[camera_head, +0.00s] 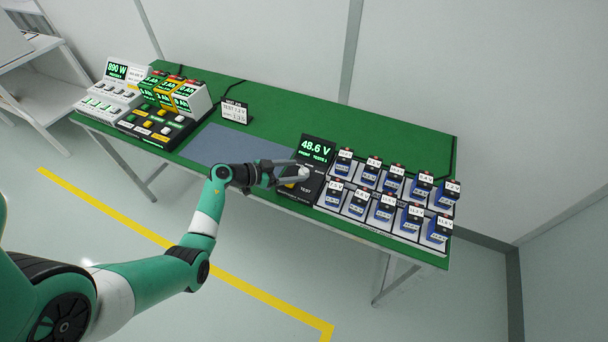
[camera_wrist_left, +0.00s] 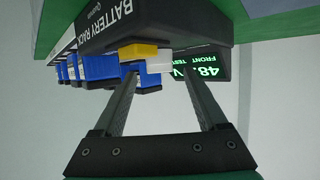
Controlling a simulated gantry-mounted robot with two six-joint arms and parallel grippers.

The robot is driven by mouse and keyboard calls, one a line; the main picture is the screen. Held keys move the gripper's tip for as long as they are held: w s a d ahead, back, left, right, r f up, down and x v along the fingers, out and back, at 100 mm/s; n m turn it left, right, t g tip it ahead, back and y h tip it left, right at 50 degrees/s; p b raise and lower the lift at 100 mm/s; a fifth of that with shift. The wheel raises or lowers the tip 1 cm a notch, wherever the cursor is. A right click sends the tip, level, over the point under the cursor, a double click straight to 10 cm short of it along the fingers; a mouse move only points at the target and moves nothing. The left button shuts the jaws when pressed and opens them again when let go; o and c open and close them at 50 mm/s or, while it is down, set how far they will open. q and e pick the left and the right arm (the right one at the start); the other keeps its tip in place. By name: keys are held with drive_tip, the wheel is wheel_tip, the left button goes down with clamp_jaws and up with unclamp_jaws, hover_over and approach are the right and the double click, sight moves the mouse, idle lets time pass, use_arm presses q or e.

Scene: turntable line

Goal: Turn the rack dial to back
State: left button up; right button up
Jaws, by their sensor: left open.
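The rack panel (camera_head: 308,188) stands on the green table with a green-lit display (camera_head: 317,149) reading 48.6 V and FRONT. A pale dial (camera_head: 304,174) shows on the panel below the display, partly covered by my left gripper (camera_head: 299,176). In the left wrist view, the pale dial (camera_wrist_left: 157,67) lies between the tips of my open left gripper (camera_wrist_left: 160,72); I cannot tell whether the fingers touch it. A yellow button (camera_head: 290,184) is beside it, and the yellow button also shows in the wrist view (camera_wrist_left: 137,51). My right gripper is out of view.
Several blue batteries with small displays (camera_head: 387,207) stand in two rows right of the panel. A grey mat (camera_head: 235,145) lies left of it. A small sign (camera_head: 234,112) stands behind the mat. Consoles with buttons (camera_head: 108,98) and coloured units (camera_head: 165,93) fill the table's left end.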

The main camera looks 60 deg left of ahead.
sight(303, 170)
use_arm(q)
drive_tip(key=b+x, duration=0.1)
drive_tip(key=x, duration=0.2)
drive_tip(key=shift+w+f, duration=0.1)
drive_tip(key=shift+f, duration=0.15)
drive_tip(key=shift+w, duration=0.45)
clamp_jaws()
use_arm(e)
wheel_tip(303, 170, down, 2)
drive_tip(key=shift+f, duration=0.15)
